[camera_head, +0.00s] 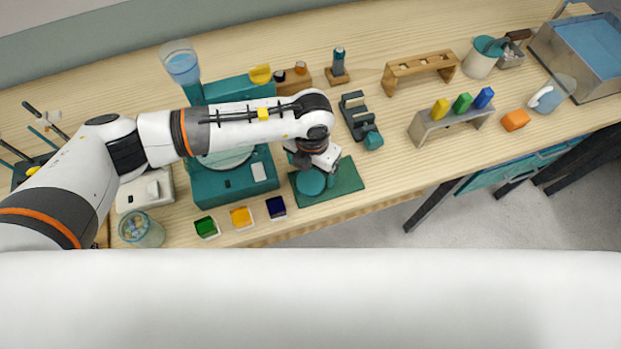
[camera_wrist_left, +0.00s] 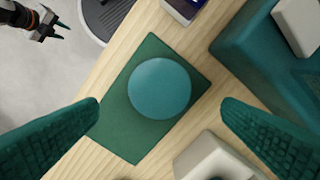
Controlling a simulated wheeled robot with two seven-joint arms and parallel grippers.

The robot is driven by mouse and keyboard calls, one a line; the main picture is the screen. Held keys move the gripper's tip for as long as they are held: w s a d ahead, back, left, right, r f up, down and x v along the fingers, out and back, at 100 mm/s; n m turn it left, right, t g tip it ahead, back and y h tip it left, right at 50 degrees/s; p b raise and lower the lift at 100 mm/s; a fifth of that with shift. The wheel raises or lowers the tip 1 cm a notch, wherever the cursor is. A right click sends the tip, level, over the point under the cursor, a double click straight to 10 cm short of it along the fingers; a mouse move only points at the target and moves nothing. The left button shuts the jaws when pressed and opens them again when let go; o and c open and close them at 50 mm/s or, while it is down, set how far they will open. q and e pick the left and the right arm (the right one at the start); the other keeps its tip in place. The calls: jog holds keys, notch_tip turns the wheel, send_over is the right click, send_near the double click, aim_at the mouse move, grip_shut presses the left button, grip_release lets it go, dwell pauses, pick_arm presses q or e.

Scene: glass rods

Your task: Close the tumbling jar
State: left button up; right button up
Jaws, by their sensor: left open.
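A round teal disc (camera_wrist_left: 159,90), perhaps a lid, is on a dark green mat (camera_wrist_left: 128,140) at the table's front edge. In the head view, the disc (camera_head: 311,183) is partly under my left gripper (camera_head: 312,168). In the left wrist view, my left gripper (camera_wrist_left: 160,105) is open and empty, with its textured fingers apart on either side of the disc. A clear jar (camera_head: 141,229) with coloured pieces stands at the left front; I cannot tell if it is the tumbling jar. Part of my right gripper (camera_wrist_left: 48,30) shows at the wrist view's top left.
A teal machine (camera_head: 215,185) stands left of the mat. A white object (camera_wrist_left: 212,158) lies close beside the mat in the wrist view. Small trays (camera_head: 241,217) of coloured material line the front edge. Open tabletop lies right of the mat.

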aim_at(312, 180)
pick_arm(q)
notch_tip(312, 180, down, 4)
jog(key=p, duration=0.2)
jog(key=shift+f+p, duration=0.15)
jog(key=shift+p, duration=0.15)
jog(key=shift+f, duration=0.4)
jog(key=c, duration=1)
